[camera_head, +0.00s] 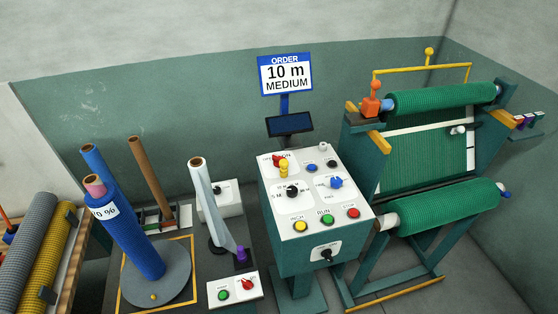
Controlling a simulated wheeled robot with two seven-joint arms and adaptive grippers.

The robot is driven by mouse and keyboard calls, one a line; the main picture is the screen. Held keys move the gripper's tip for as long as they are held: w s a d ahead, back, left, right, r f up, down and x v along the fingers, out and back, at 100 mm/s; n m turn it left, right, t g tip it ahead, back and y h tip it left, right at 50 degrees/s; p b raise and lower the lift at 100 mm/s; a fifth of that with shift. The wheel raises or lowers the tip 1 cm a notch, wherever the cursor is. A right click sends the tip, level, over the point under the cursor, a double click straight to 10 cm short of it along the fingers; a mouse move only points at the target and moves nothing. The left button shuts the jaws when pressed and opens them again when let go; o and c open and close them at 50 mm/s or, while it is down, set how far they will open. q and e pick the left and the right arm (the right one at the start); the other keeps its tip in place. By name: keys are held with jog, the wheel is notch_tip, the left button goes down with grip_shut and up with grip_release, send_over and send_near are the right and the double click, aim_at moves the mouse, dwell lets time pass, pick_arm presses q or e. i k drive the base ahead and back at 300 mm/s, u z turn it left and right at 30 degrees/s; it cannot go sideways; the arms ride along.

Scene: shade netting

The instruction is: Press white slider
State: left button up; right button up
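A small white piece (457,130), which looks like the white slider, sits near the right end of a pale crossbar (415,131) on the netting machine. It lies in front of the green netting, between the upper green roll (440,97) and the lower green roll (445,207). It is small here, so I cannot tell its exact shape or whether it is pressed in. Neither of my grippers shows in this view.
A control console (315,205) with coloured buttons and knobs stands left of the machine. An order sign (285,74) reads 10 m MEDIUM. A blue roll (130,230) stands upright on a grey turntable (160,277) at left. An orange piece (370,101) tops the machine's left post.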

aim_at(459, 129)
jog(key=u, duration=0.75)
jog(key=k, duration=0.4)
jog(key=z, duration=1.55)
jog(key=i, duration=1.55)
jog(key=u, duration=0.55)
